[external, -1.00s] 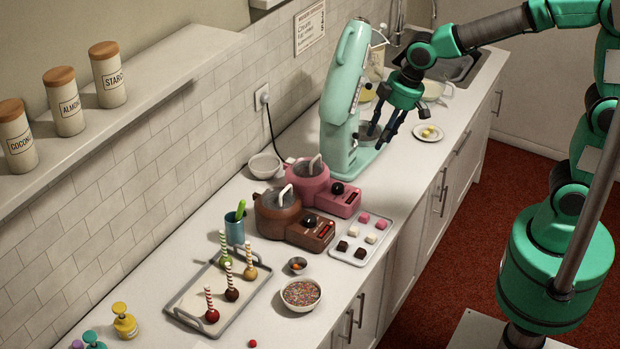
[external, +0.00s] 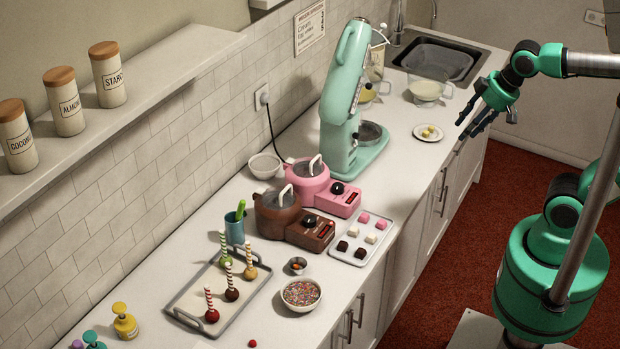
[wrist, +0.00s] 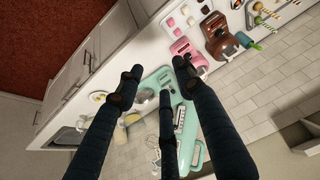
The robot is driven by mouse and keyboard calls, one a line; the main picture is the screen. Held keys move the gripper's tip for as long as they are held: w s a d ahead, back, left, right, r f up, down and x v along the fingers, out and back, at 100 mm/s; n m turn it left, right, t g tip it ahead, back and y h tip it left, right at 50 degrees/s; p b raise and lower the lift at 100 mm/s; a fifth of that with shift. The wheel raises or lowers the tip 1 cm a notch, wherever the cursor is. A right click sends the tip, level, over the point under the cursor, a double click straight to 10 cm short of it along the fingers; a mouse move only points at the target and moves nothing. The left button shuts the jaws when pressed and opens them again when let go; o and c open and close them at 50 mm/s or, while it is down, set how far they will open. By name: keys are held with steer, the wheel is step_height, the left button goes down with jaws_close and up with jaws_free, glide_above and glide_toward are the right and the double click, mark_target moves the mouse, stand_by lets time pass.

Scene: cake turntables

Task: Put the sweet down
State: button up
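My gripper (external: 474,126) is held in the air near the counter's front edge, right of the mint mixer. Its three dark fingers are spread open, and I see nothing between them in the wrist view (wrist: 160,82). Several square sweets, pink, white and dark brown, sit in rows on a pale tray (external: 341,254) at the counter's front edge. One of them is a pink sweet (external: 365,217). The tray also shows in the wrist view (wrist: 183,29). I cannot tell which sweet is meant. A small plate (external: 419,134) holds yellowish pieces, left of my gripper.
A mint mixer (external: 340,90), a pink melting pot (external: 308,187) and a brown one (external: 277,219) stand along the counter. A sprinkle bowl (external: 301,294) and a cake-pop tray (external: 186,309) stand nearer. Bare counter (external: 407,180) lies between sweets tray and plate.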

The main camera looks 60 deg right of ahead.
steer(key=shift+m, duration=0.4)
steer(key=shift+s+d+f+b, duration=0.1)
steer(key=shift+s+d+f, duration=0.15)
steer(key=shift+s, duration=0.4)
steer(key=shift+s+d+f+b, duration=0.1)
steer(key=shift+s+d+f, duration=0.1)
steer(key=shift+s, duration=0.45)
steer(key=shift+s+d+f+b, duration=0.1)
steer(key=shift+s+d+f, duration=0.15)
steer(key=shift+s, duration=0.4)
